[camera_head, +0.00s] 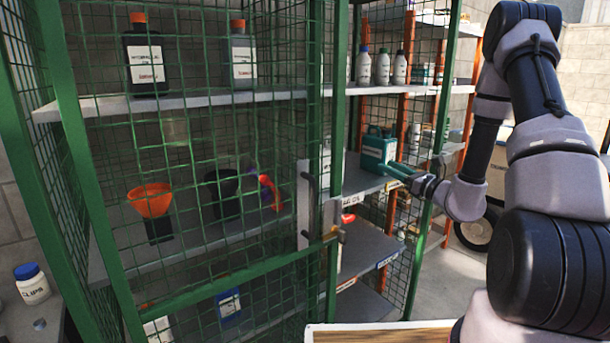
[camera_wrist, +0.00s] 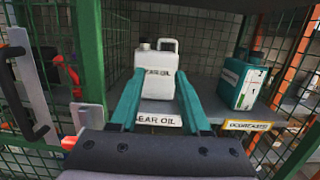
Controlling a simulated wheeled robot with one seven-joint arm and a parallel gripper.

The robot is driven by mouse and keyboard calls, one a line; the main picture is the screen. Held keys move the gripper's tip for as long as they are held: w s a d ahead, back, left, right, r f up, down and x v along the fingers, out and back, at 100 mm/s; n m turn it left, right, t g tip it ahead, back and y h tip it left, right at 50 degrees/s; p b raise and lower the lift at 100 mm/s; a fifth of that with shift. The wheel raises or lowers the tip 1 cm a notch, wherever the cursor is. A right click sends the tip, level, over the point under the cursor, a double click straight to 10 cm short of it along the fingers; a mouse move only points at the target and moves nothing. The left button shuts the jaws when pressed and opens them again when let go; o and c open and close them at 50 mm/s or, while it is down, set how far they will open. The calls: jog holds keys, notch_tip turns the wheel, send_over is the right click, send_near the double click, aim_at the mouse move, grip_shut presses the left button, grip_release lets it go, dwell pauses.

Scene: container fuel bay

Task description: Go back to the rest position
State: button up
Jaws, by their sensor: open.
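My gripper (camera_wrist: 160,75) is open, its two teal fingers pointing into the shelf bay with nothing gripped. In the head view, my gripper (camera_head: 397,170) is at the right of the green cage post, near the middle shelf. A white jug marked GEAR OIL (camera_wrist: 158,85) stands upright on the shelf, framed between the fingers in the wrist view. I cannot tell whether the fingertips reach alongside it. In the head view it is mostly hidden behind the post and mesh. A teal container (camera_wrist: 240,86) stands to its right, and also shows in the head view (camera_head: 376,148).
A green mesh cage door (camera_head: 215,285) with a metal handle (camera_head: 304,205) is close at the left. An orange funnel (camera_head: 150,200) and dark bottles (camera_head: 145,62) are behind the mesh. Green posts flank the bay. Open floor (camera_head: 460,275) shows at the right.

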jog(key=s+a+r+n+g+y, duration=0.4)
jog(key=s+a+r+n+g, duration=0.7)
jog(key=s+a+n, duration=0.1)
jog(key=s+r+n+g+h, duration=0.35)
jog(key=s+n+h, duration=0.3)
jog(key=s, duration=0.55)
jog(key=s+d+r+n+t+h, duration=0.3)
jog(key=d, duration=0.2)
jog(key=s+d+r+n+t+h, duration=0.2)
jog(key=d+r+n+t+h, duration=0.1)
jog(key=d+h, duration=0.1)
jog(key=shift+s+d, duration=0.4)
jog(key=shift+d, duration=0.5)
